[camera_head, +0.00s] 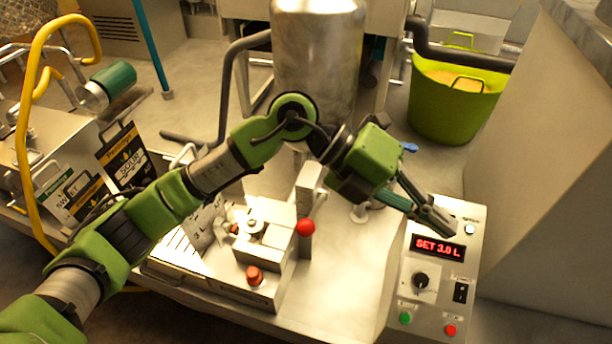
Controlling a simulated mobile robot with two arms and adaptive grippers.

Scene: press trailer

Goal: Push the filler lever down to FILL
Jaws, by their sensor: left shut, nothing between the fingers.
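A red ball knob (306,227) sits at the front of the pale metal filler unit (262,245) in the middle of the bench. It looks like the end of the filler lever; my arm crosses above it, and the lever's exact angle is hard to tell. My left gripper (440,222) is shut and empty. It appears to the right of the red knob, apart from it, and overlaps the upper left of the control box (438,265) in the picture. I cannot tell its height above the box. My right gripper is not in view.
The control box display reads SET 3.0 L. A large steel cylinder (318,60) rises behind my arm. Label cards (122,155) stand at left beside a yellow hose (28,120). A green tub (455,100) stands at back right. Bare bench (345,270) lies between filler and box.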

